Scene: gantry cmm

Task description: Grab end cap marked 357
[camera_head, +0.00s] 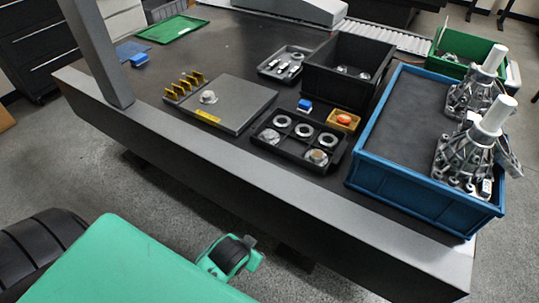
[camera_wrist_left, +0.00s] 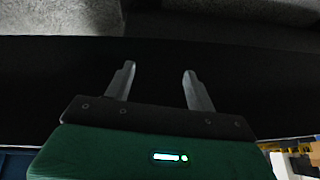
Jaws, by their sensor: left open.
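No marking 357 can be read on any part. In the head view a black divided tray (camera_head: 272,146) near the table's front edge holds several round metal parts: pale rings along the back, a silver cap-like part (camera_head: 270,137) at left and another cap-like part (camera_head: 317,157) at front right. A small round metal part (camera_head: 208,97) sits on a grey plate (camera_head: 237,92) to the left. My left gripper (camera_wrist_left: 159,68) is open and empty in the left wrist view, in front of a dark surface. My right gripper is not seen.
A blue crate (camera_head: 375,183) holding metal housings stands at right. A black bin (camera_head: 331,82), an orange-topped yellow box (camera_head: 344,120), a blue block (camera_head: 305,105) and yellow stands (camera_head: 183,87) are around.

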